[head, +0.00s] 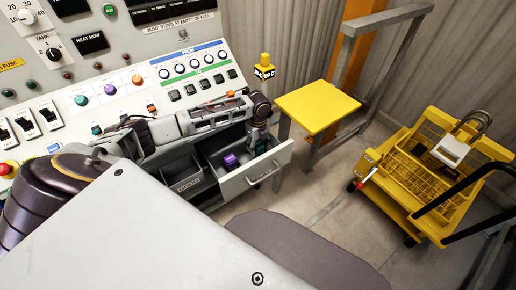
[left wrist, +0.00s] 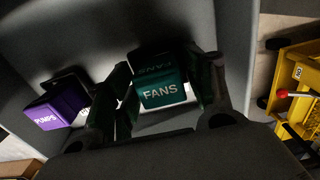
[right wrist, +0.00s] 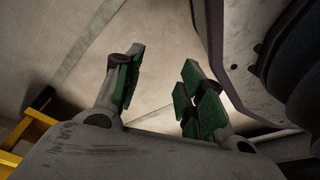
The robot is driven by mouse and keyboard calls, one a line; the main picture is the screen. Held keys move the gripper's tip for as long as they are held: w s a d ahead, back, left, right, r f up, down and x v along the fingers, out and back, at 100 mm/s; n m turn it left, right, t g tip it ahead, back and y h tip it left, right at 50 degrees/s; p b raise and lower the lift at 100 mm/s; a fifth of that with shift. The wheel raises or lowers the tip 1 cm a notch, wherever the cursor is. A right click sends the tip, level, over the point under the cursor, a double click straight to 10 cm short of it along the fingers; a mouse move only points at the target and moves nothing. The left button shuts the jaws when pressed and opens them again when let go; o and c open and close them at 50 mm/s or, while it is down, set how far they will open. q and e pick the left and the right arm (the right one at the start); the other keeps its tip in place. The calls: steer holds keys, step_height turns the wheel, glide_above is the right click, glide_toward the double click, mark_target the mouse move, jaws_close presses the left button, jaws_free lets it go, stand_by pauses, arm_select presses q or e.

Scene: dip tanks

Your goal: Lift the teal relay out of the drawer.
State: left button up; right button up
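The teal relay (left wrist: 160,93), marked FANS, sits in the open drawer (head: 272,170). In the left wrist view it stands between the two fingers of my left gripper (left wrist: 165,90), with small gaps at its sides. My left gripper (head: 258,138) reaches down into the drawer from above and is open. The teal relay is mostly hidden behind the gripper in the head view. My right gripper (right wrist: 160,88) is open and empty over bare floor, and it is outside the head view.
A purple relay (head: 231,160), marked PUMPS (left wrist: 57,108), lies left of the teal one in the drawer. A second drawer (head: 187,183) is beside it. The control panel (head: 130,75) rises behind. A yellow stand (head: 318,106) and a yellow cart (head: 425,185) are right.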

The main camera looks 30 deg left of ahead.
mark_target(258, 143)
arm_select(q)
steer(key=c, duration=0.7)
steer(key=shift+c, duration=0.4)
arm_select(e)
steer(key=shift+w+d, duration=0.1)
steer(key=shift+d, duration=0.35)
arm_select(q)
steer(key=shift+r, duration=0.1)
arm_select(e)
steer(key=shift+d, duration=0.15)
arm_select(q)
steer(key=shift+r, duration=0.85)
step_height(258, 143, up, 8)
steer(key=shift+r+p, duration=0.1)
steer(key=shift+p, duration=0.8)
arm_select(e)
steer(key=s+d+f, duration=0.1)
steer(key=s+f, duration=0.2)
steer(key=shift+d, duration=0.4)
